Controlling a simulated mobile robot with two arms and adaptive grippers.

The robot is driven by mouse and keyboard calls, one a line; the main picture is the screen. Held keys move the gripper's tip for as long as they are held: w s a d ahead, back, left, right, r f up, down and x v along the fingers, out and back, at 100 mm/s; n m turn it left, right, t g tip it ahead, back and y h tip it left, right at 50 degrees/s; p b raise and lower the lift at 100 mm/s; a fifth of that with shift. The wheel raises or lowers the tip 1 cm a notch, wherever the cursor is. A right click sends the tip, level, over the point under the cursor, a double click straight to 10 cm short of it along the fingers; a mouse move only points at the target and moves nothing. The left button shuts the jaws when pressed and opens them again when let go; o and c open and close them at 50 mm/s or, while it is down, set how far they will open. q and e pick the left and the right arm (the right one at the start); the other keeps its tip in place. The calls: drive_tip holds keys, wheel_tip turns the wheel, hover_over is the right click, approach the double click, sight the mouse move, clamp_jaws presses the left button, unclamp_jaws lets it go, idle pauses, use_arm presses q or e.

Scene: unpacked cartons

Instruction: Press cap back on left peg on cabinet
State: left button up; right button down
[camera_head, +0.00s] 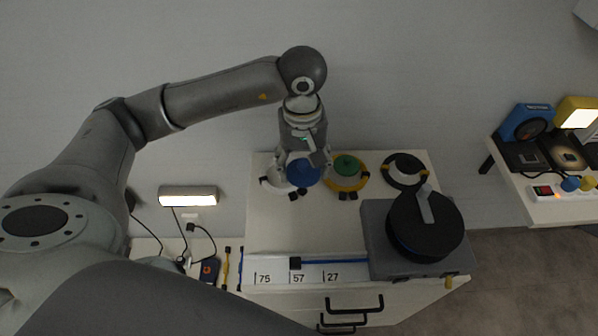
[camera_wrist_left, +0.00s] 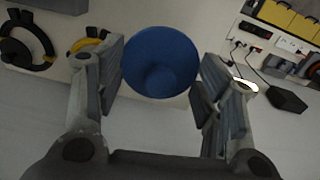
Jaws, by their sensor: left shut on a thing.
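My left gripper (camera_head: 303,180) reaches down over the back left of the white cabinet (camera_head: 285,225). It is shut on a round blue cap (camera_head: 303,173); in the left wrist view the cap (camera_wrist_left: 160,62) sits between the two fingers (camera_wrist_left: 160,85). A white ring (camera_head: 270,182) lies on the cabinet partly under the gripper. The left peg is hidden by the gripper and cap, so I cannot tell whether the cap touches it. Right of it is a green cap (camera_head: 346,165) over a yellow ring (camera_head: 345,184). My right gripper is not in view.
A black ring (camera_head: 401,183) lies at the cabinet's back right. A grey box with a round black top (camera_head: 425,225) stands at the front right. The cabinet's middle is clear.

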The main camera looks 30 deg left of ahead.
use_arm(q)
drive_tip(key=shift+w+a+f+n, duration=1.55)
drive_tip(key=shift+a+f+n, duration=0.45)
drive_tip(key=shift+n, duration=1.15)
drive_tip(key=shift+w+a+f+n, duration=1.7)
drive_tip(key=shift+f+n, duration=0.5)
drive_tip(key=shift+n, duration=0.9)
drive_tip(key=shift+w+a+f+n, duration=1.45)
drive_tip(key=shift+a+f+n, duration=0.6)
drive_tip(key=shift+n, duration=1.1)
drive_tip(key=shift+f+b, duration=0.8)
drive_tip(key=shift+f, duration=0.15)
drive_tip(key=shift+f+b, duration=0.75)
drive_tip(key=shift+f, duration=0.15)
drive_tip(key=shift+d, duration=0.1)
drive_tip(key=o, duration=0.9)
drive_tip(key=shift+c, duration=0.2)
drive_tip(key=shift+o, duration=0.4)
drive_tip(key=shift+o, duration=1.1)
